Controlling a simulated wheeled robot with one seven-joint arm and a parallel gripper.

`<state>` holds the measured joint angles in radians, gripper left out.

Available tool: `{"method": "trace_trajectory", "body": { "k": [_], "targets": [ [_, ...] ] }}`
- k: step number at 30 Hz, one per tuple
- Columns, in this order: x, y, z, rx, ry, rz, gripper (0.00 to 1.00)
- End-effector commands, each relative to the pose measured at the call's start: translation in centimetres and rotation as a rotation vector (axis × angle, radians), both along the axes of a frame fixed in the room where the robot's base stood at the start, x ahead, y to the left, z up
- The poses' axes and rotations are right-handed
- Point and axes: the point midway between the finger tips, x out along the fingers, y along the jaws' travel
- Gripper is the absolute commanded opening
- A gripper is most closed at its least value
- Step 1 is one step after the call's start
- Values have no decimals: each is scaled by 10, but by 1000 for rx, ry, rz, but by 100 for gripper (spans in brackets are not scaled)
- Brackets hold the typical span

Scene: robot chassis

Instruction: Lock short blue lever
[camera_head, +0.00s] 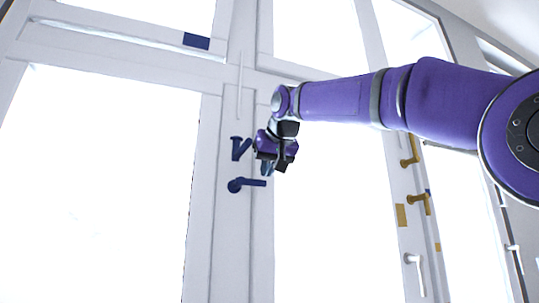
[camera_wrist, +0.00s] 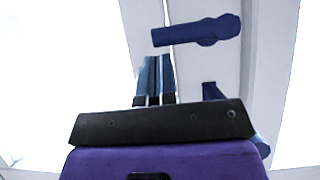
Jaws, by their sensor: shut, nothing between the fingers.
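Two dark blue levers sit on the white window frame in the head view. The upper blue lever (camera_head: 240,149) is tilted. The lower blue lever (camera_head: 249,184) lies about level, its pivot at the left. I cannot tell surely which one is the short lever. My gripper (camera_head: 267,168) is shut and empty, just right of the levers. In the wrist view its closed fingers (camera_wrist: 155,78) appear beside the level lever (camera_wrist: 197,32), apart from it in the picture. The other blue lever (camera_wrist: 211,91) is mostly hidden behind my gripper body there.
The window frame's upright post (camera_head: 232,235) carries the levers, with bright panes on both sides. Gold handles (camera_head: 418,200) and a white handle (camera_head: 415,270) are on the frame further right. A blue patch (camera_head: 196,41) is on the upper crossbar.

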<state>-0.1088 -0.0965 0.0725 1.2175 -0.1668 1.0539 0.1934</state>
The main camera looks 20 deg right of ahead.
Motion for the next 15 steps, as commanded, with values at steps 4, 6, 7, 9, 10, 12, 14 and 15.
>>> {"method": "trace_trajectory", "body": {
  "k": [4,6,7,9,10,12,14,15],
  "targets": [
    [0,0,-6,0,-1,0,0],
    [1,0,-7,0,-1,0,0],
    [1,0,-7,0,-1,0,0],
    [1,0,-7,0,-1,0,0],
    [1,0,-7,0,-1,0,0],
    [1,0,-7,0,-1,0,0],
    [1,0,-7,0,-1,0,0],
    [1,0,-7,1,-1,1,0]
  ]
}}
